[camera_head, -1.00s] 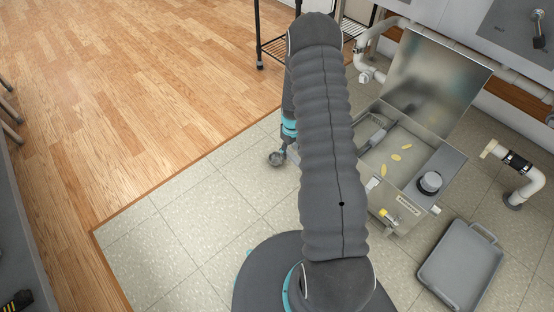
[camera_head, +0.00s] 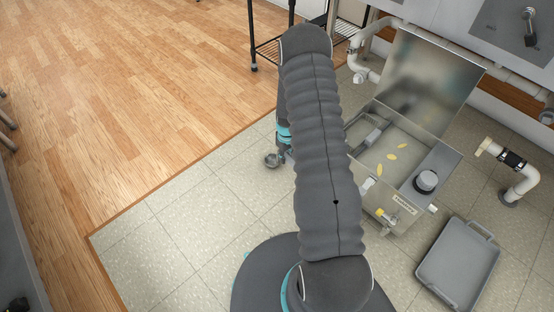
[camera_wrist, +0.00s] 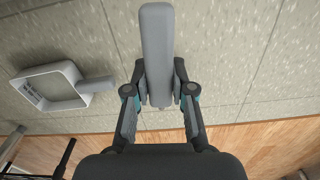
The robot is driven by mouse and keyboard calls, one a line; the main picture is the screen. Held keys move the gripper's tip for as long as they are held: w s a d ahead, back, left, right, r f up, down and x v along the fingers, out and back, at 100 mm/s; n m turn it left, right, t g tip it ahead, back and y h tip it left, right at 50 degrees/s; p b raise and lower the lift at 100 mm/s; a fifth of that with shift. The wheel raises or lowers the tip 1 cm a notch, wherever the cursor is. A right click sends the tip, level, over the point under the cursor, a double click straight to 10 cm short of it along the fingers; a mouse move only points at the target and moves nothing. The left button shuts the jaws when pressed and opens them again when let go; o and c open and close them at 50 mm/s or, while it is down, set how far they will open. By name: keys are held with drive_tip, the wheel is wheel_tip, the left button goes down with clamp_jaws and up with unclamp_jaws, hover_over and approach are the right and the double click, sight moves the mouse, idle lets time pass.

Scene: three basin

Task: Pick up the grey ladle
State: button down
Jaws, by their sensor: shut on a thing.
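My gripper (camera_wrist: 160,92) is shut on the grey ladle (camera_wrist: 158,45); in the wrist view its smooth grey handle stands between the two fingers and runs up past the fingertips. The rest of the ladle and most of my gripper are hidden behind the arm there.
An open metal box (camera_head: 398,212) with a raised lid (camera_head: 430,85) and several yellow pieces stands right of my arm. A grey tray (camera_head: 458,265) lies front right. A white pipe (camera_head: 522,182) rises beyond it. The wrist view shows a square grey frame with a handle (camera_wrist: 85,85). Floor at left is clear.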

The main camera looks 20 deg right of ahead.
wheel_tip(320, 180, up, 10)
drive_tip(key=shift+r+p, duration=0.1)
drive_tip(key=shift+p, duration=0.2)
drive_tip(key=c, duration=1.6)
unclamp_jaws()
clamp_jaws()
